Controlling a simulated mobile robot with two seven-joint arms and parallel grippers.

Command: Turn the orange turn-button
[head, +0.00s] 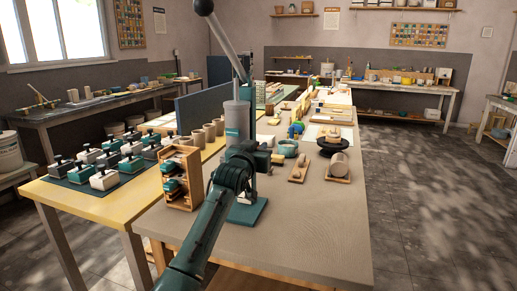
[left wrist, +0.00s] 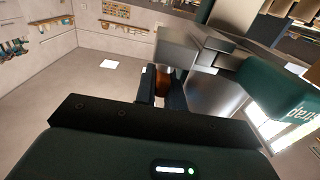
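The orange turn-button (left wrist: 162,83) shows in the left wrist view as a small brownish-orange piece between the two dark fingertips of my left gripper (left wrist: 161,92). It fills the gap, and the fingers appear to be closed on its sides. In the head view my left gripper (head: 264,157) is at the front of a lever press, beside its grey cylinder (head: 237,115). I cannot make out the button clearly there. The press has a long lever with a dark ball knob (head: 203,7) and a teal base plate (head: 247,212). My right gripper is in neither view.
A wooden rack (head: 182,178) with teal-and-white pieces stands left of my arm. Several lidded boxes sit on a dark mat (head: 75,190). The table's front right is clear.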

